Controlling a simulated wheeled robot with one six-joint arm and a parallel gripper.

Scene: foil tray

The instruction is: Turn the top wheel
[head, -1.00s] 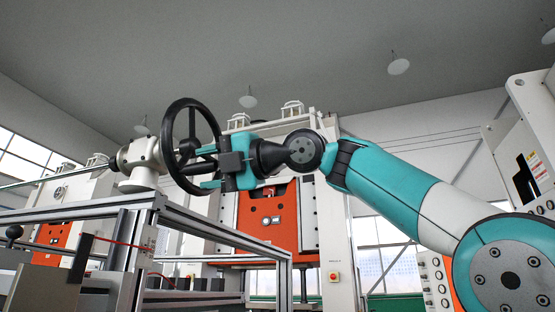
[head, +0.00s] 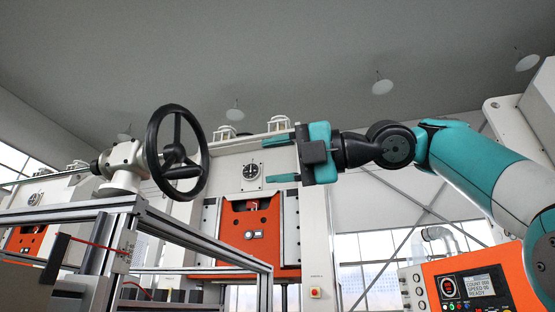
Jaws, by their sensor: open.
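The top wheel (head: 203,170) is a black handwheel with spokes and a hub, at the left of the head view. It is mounted on a white gear housing (head: 122,164) on top of a metal frame. My gripper (head: 279,160) is to the right of the wheel, with its two teal fingers pointing left toward it. The fingers are spread apart with nothing between them. A clear gap separates the fingertips from the wheel rim. The wheel is fully in view, with nothing in front of it.
An aluminium profile frame (head: 215,251) stands below the wheel and my gripper. An orange and white machine (head: 249,236) with a dial is behind. An orange control panel (head: 470,285) with a display is at the lower right. The space above is free.

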